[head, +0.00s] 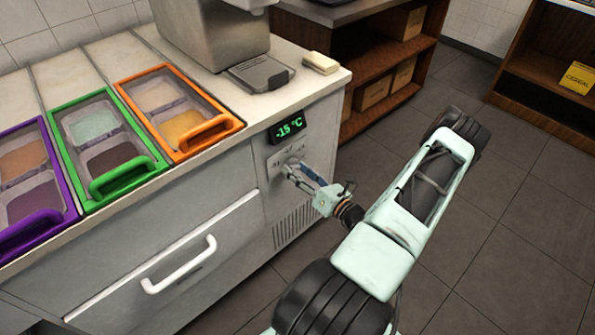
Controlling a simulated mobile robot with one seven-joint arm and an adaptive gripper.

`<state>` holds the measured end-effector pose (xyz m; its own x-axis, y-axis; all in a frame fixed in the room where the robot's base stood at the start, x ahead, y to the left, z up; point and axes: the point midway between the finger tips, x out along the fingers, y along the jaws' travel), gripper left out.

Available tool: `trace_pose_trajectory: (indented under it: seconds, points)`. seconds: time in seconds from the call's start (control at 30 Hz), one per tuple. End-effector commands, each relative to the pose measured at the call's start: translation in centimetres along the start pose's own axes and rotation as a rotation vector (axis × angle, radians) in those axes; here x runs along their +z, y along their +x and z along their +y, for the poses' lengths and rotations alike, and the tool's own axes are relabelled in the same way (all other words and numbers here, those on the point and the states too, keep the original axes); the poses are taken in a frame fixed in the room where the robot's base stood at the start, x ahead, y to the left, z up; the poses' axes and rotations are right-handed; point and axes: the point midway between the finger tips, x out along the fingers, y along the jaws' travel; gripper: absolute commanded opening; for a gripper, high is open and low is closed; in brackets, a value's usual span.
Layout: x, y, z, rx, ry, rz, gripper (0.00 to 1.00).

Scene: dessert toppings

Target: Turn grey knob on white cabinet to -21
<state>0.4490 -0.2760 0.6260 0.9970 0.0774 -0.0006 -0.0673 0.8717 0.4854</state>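The white cabinet (225,195) stands at the left, with a control panel on its right front. A dark display (287,129) with green digits on that panel reads -15 °C. The grey knob (291,163) sits just below the display and is small and partly hidden by my fingers. My gripper (294,168) is at the knob, with its fingers reaching to it from the lower right. Whether the fingers press on the knob or only stand around it is too small to tell.
Purple (40,218), green (122,178) and orange (207,133) topping trays are set in the cabinet top. A grey machine (215,35) and a pale block (320,62) stand behind. A white drawer handle (180,268) juts from the front. Floor (500,200) is open at the right.

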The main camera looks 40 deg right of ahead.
Motion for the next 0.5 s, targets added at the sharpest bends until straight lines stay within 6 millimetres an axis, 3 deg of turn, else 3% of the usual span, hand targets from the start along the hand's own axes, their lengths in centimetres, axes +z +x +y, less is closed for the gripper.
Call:
trace_pose_trajectory:
  seconds: [0.33, 0.5]
  points:
    - [0.0, -0.3, 0.0, 0.0, 0.001, 0.0, 0.51]
    - [0.0, -2.5, 0.0, -0.002, 0.002, -0.001, 0.51]
